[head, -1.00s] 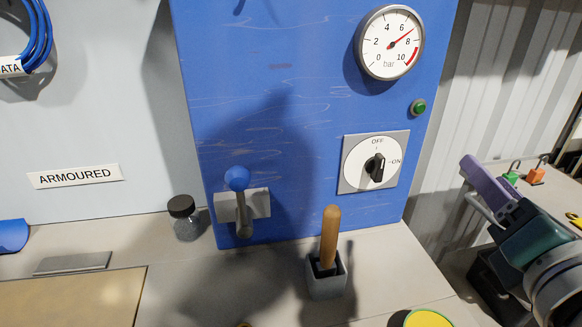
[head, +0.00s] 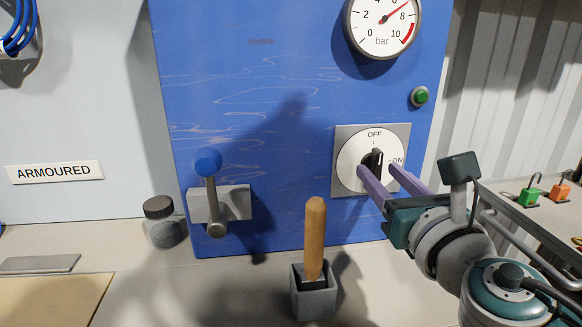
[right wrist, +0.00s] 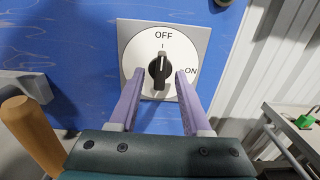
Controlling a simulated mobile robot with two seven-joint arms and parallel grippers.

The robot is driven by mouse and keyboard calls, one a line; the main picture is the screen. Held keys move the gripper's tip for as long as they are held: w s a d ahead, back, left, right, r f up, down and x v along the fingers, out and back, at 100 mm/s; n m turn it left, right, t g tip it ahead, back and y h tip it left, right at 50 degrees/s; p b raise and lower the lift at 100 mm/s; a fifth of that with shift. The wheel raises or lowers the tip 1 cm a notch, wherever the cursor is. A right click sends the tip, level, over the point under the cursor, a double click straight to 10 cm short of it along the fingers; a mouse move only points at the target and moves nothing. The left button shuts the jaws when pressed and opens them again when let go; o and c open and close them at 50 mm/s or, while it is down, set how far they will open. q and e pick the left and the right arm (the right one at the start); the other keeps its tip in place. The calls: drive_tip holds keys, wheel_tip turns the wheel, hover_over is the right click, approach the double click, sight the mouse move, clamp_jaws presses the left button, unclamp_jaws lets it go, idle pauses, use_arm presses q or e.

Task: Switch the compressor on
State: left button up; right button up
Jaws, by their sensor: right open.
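The rotary switch has a round white dial (head: 352,152) on a grey plate, marked OFF at the top and ON at the right. Its black knob (head: 376,158) points up towards OFF; the right wrist view shows the knob (right wrist: 159,68) upright too. My right gripper (head: 379,171) is open in front of the dial. Its two purple fingers reach towards the dial, one on each side of the knob. In the right wrist view a gap shows between each finger and the knob. My left gripper is not in view.
The blue panel (head: 270,80) also carries a pressure gauge (head: 384,22) reading about 7 bar, a green button or lamp (head: 419,96) and a blue-knobbed lever (head: 209,165). A wooden handle (head: 315,238) stands in a grey holder (head: 314,298) below. A jar (head: 164,225) stands left.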

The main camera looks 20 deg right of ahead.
drive_tip(key=shift+w+d, duration=0.15)
drive_tip(key=shift+w, duration=0.3)
drive_tip(key=shift+c, duration=0.2)
clamp_jaws()
